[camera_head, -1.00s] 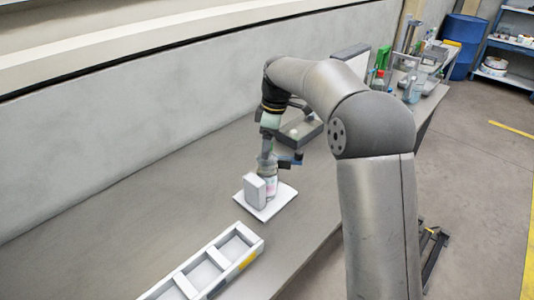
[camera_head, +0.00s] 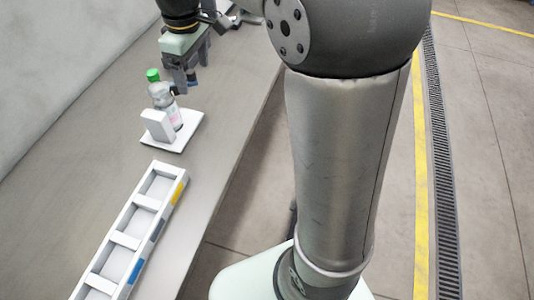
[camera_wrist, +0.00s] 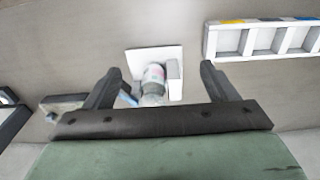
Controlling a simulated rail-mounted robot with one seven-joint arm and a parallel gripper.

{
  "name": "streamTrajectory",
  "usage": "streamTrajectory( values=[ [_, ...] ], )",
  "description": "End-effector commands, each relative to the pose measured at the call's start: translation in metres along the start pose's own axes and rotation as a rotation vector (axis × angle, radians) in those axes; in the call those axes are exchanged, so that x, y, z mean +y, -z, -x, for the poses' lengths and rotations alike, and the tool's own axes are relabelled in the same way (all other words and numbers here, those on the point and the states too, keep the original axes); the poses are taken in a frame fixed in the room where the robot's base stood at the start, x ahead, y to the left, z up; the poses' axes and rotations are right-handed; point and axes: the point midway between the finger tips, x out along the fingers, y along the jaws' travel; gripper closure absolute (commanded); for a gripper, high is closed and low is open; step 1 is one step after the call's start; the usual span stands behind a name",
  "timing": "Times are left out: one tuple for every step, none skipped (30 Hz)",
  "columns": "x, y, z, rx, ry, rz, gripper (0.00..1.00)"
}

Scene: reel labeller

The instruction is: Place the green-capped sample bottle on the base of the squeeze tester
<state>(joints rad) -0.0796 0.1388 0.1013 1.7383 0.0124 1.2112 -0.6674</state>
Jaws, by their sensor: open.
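The sample bottle (camera_head: 170,106) is clear with a pale pink label and a green cap (camera_head: 152,75). It stands upright on the white base plate (camera_head: 181,135) of the squeeze tester, beside its upright white block (camera_head: 157,126). My gripper (camera_head: 190,86) is open and empty, above and behind the bottle, apart from it. In the wrist view the bottle (camera_wrist: 153,76) lies between the two open fingers (camera_wrist: 161,68) as seen from above, with its cap hidden by the gripper body. The plate (camera_wrist: 148,53) shows beyond it.
A white compartment tray (camera_head: 118,241) with yellow and blue marks lies in front of the tester, apart from it; it also shows in the wrist view (camera_wrist: 262,24). The grey bench (camera_head: 75,150) to the left is clear, with a wall behind it.

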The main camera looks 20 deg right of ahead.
Motion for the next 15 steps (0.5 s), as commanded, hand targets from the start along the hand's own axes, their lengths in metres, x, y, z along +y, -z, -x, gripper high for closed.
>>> streamTrajectory(
  values=[
    [-0.015,-0.036,-0.004,-0.006,-0.012,-0.114,0.21],
    [-0.023,-0.057,-0.009,-0.008,-0.018,-0.189,0.21],
    [-0.035,-0.083,-0.017,-0.009,-0.025,-0.287,0.21],
    [-0.044,-0.101,-0.024,-0.009,-0.029,-0.356,0.21],
    [-0.053,-0.118,-0.03,-0.009,-0.032,-0.423,0.21],
    [-0.065,-0.14,-0.04,-0.007,-0.035,-0.506,0.21],
    [-0.073,-0.154,-0.046,-0.006,-0.037,-0.563,0.21],
    [-0.082,-0.167,-0.053,-0.006,-0.038,-0.614,0.21],
    [-0.091,-0.182,-0.061,-0.004,-0.039,-0.674,0.21],
    [-0.098,-0.191,-0.067,-0.003,-0.038,-0.713,0.21],
    [-0.103,-0.199,-0.072,-0.001,-0.039,-0.746,0.21],
    [-0.109,-0.207,-0.077,-0.001,-0.038,-0.781,0.21],
    [-0.113,-0.211,-0.081,0.0,-0.038,-0.801,0.21],
    [-0.115,-0.215,-0.083,0.001,-0.038,-0.818,0.21],
    [-0.118,-0.218,-0.085,0.001,-0.037,-0.831,0.21]
  ],
)
